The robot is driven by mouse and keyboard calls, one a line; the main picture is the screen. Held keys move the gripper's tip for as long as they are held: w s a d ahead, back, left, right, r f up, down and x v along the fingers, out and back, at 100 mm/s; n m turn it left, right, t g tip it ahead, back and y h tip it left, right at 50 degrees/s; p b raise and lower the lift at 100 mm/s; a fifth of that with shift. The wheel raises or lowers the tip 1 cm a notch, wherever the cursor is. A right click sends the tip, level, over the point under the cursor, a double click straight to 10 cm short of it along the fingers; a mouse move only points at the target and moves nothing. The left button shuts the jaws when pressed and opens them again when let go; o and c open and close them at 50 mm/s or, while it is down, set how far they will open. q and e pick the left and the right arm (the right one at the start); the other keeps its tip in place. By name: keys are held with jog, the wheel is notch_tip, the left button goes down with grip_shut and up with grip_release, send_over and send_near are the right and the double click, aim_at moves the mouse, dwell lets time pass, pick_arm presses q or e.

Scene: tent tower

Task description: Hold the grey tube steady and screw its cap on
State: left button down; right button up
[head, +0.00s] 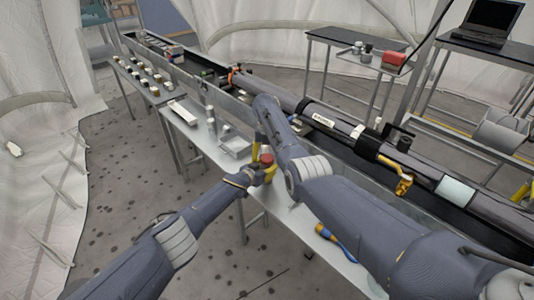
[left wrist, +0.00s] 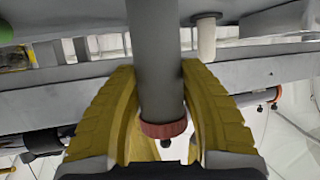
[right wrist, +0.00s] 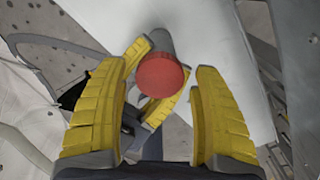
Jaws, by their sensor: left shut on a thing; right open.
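The grey tube (left wrist: 155,60) stands between the yellow fingers of my left gripper (left wrist: 158,68), which is shut on it. The red cap (right wrist: 160,75) sits at the tube's end; I cannot tell how far it is screwed on. In the head view the cap (head: 267,158) shows just above my left gripper (head: 262,176). My right gripper (right wrist: 160,72) is open, its fingers spread on either side of the cap with a gap on the right. In the head view my right gripper (head: 260,138) is partly hidden by its own arm.
A light table (head: 205,142) lies beneath and holds a metal tray (head: 236,148) and a white box (head: 184,112). A long trough with a dark pipe (head: 330,122) runs behind. A blue and yellow tool (head: 325,232) lies at the table's front right.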

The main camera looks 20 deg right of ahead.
jog(key=shift+f, duration=0.1)
jog(key=shift+c, duration=0.5)
jog(key=c, duration=1.2)
jog(key=shift+m, duration=1.7)
jog(key=shift+c, duration=0.2)
jog(key=o, duration=1.2)
jog(key=shift+o, duration=0.2)
jog(key=shift+r, duration=2.25)
jog(key=shift+o, duration=0.5)
